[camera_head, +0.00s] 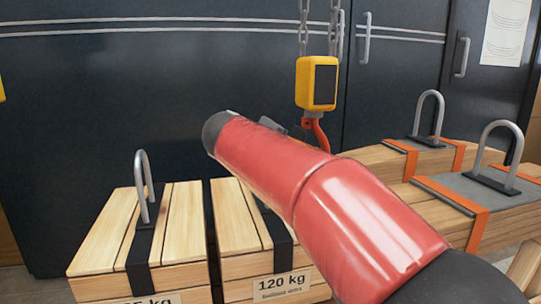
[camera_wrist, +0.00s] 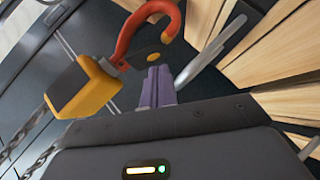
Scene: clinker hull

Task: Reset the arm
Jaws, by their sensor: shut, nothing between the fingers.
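My arm, red with dark ends, reaches across the middle of the head view and hides most of my gripper there. In the wrist view my gripper (camera_wrist: 159,84) shows as purple fingers, shut and empty. A yellow hoist block (camera_head: 316,84) hangs on chains in the head view, with a red hook (camera_head: 320,136) under it, partly hidden by my arm. In the wrist view the hook (camera_wrist: 122,38) curves just beyond my fingertips, and the yellow block (camera_wrist: 92,88) is to their left. I cannot tell whether fingers and hook touch.
Wooden crates with steel loop handles stand at lower left (camera_head: 104,225), beside it one marked 120 kg (camera_head: 236,228), and at right (camera_head: 389,160). A steel loop (camera_wrist: 208,55) is near my fingers in the wrist view. Dark cabinets (camera_head: 150,90) close off the back.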

